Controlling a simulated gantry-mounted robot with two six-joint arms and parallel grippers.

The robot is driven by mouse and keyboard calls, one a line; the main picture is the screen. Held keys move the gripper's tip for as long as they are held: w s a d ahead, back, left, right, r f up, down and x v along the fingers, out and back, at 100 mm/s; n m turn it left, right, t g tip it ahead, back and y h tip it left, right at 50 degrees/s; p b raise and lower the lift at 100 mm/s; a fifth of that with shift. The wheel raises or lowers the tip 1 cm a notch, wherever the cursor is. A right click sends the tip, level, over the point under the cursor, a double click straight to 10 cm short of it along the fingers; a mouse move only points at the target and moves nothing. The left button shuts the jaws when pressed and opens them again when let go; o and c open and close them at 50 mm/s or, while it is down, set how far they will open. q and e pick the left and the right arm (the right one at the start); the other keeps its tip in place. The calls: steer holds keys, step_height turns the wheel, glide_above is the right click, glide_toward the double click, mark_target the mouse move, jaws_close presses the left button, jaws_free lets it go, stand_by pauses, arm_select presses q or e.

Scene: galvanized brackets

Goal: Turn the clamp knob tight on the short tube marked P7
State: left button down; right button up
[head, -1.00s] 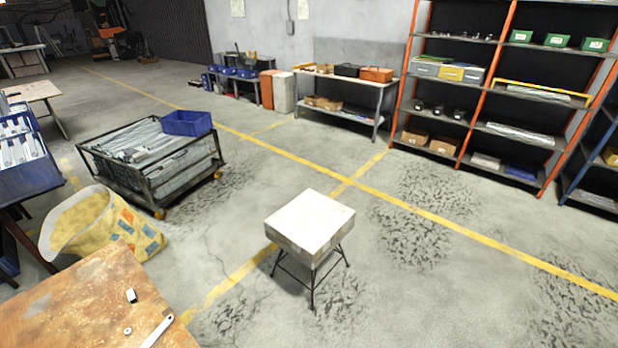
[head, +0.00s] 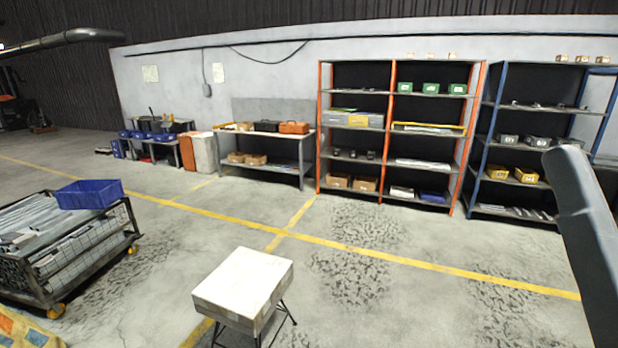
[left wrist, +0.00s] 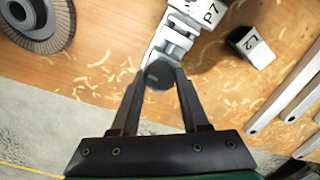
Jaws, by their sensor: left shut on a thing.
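In the left wrist view a light tube marked P7 (left wrist: 210,14) runs in from the top edge over a wooden surface. A pale metal clamp (left wrist: 174,42) sits at its lower end, with a dark round knob (left wrist: 158,74) facing me. My left gripper (left wrist: 158,77) has its two fingers on either side of the knob and is shut on it. How far the knob is turned cannot be told. My right gripper is in neither current view.
A short block with a white, unclear label (left wrist: 250,44) and pale bars (left wrist: 288,88) lie to the right. A grinding disc (left wrist: 38,28) is upper left. In the head view a white-topped stool (head: 243,281) and a metal-filled cart (head: 50,300) stand on open floor before shelves.

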stand_by(0.4)
arm_select(q)
steer(key=m, duration=1.8)
steer(key=shift+c, duration=2.4)
jaws_free()
